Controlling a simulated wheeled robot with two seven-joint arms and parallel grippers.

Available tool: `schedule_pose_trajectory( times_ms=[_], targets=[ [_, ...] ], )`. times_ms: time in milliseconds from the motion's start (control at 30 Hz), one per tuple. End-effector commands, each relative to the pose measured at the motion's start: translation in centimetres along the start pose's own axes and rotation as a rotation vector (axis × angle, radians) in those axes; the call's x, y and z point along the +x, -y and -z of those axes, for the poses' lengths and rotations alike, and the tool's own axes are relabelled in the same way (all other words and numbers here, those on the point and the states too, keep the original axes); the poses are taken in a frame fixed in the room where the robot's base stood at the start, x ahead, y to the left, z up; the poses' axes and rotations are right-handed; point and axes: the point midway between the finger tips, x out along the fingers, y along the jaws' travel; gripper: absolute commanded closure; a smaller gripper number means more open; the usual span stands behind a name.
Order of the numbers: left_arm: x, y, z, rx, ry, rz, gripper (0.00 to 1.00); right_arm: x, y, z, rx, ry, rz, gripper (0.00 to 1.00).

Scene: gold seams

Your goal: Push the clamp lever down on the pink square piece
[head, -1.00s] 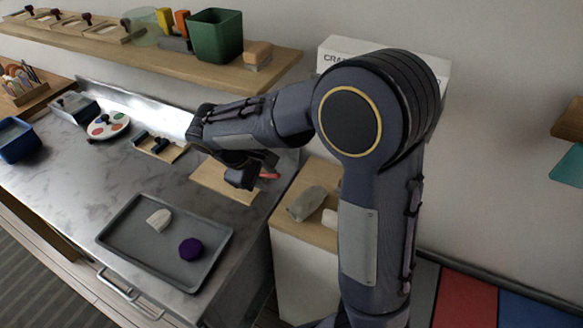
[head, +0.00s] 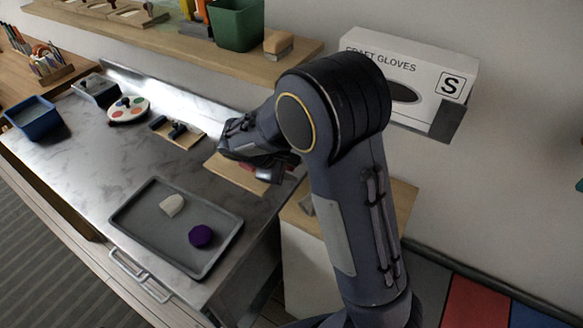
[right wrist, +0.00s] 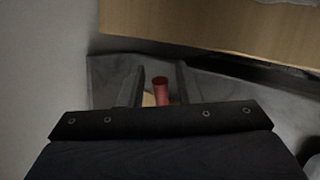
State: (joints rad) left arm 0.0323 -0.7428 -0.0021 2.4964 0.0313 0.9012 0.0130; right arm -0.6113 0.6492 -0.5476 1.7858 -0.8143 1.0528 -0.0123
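My right gripper (head: 272,177) is low over a light wooden board (head: 228,176) at the right end of the counter. In the right wrist view, the gripper's two dark fingers (right wrist: 160,78) stand apart. A red, round-ended post (right wrist: 160,92) shows between them, with gaps on both sides. A little red also shows under the gripper (head: 246,168) in the head view. I cannot tell whether this red part is the clamp lever. No pink square piece can be made out; my arm and gripper hide part of the board. My left gripper is not in view.
A grey tray (head: 150,233) with a whitish lump (head: 172,206) and a purple disc (head: 201,236) lies in front. A small wooden stand (head: 176,132), a paint palette (head: 128,110) and a blue bin (head: 37,118) are left. A glove box (head: 410,75) and shelf (head: 170,45) are behind.

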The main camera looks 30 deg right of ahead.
Motion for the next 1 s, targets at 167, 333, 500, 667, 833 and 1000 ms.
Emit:
schedule_pose_trajectory(
  times_ms=[167,333,500,667,833,1000],
  targets=[
    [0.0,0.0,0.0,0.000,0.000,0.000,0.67,0.0,0.0,0.0,0.000,0.000,0.000,0.77],
    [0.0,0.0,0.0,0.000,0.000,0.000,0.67,0.0,0.0,0.0,0.001,0.000,0.001,1.00],
    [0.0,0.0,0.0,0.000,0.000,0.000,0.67,0.0,0.0,0.0,0.001,0.000,0.001,1.00],
    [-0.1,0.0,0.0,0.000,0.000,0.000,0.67,-0.1,0.0,0.0,-0.001,0.001,0.001,1.00],
    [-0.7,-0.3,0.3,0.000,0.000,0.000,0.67,-0.4,-0.2,0.0,-0.016,0.025,0.002,1.00],
    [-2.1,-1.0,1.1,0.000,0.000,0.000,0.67,-1.1,-0.7,-0.1,-0.059,0.091,0.004,1.00]
  ],
)
